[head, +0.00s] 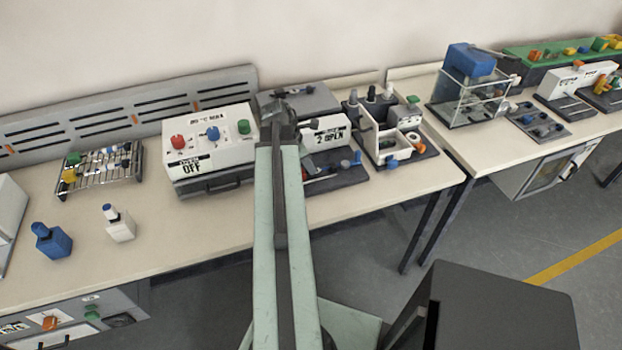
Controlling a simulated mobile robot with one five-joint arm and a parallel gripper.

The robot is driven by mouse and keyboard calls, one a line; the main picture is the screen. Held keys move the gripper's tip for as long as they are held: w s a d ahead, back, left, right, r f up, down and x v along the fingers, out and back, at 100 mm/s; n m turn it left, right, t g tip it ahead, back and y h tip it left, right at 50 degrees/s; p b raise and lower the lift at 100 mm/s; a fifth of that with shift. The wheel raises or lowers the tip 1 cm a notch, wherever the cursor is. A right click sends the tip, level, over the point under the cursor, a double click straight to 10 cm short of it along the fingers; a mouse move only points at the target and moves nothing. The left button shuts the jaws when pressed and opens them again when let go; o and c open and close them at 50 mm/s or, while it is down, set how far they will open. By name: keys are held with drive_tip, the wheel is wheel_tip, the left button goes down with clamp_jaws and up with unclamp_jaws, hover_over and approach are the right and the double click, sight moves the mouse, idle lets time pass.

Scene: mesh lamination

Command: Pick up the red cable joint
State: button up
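I cannot single out a red cable joint for certain. A small red-orange piece (305,174) shows just right of my arm, on the dark base by the white box labelled "2 OPEN"; my arm partly hides that area. A red knob (178,141) sits on the white box marked "OFF". Red-orange pieces (535,55) stand on the green rack at the far right. My gripper (281,112) is at the far end of the raised green arm, in front of the benchtop devices. Its fingers are too small and dark to tell open from shut.
A wire rack (98,170) with small coloured parts, a blue bottle (52,241) and a white bottle (119,223) stand on the left bench. A tray of parts (390,135) is right of the arm. Bare benchtop (190,230) lies at the front left. A dark cabinet (505,310) is lower right.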

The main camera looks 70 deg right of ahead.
drive_tip(key=b+x, duration=0.1)
drive_tip(key=x, duration=0.1)
drive_tip(key=shift+f, duration=0.35)
drive_tip(key=shift+r, duration=0.2)
clamp_jaws()
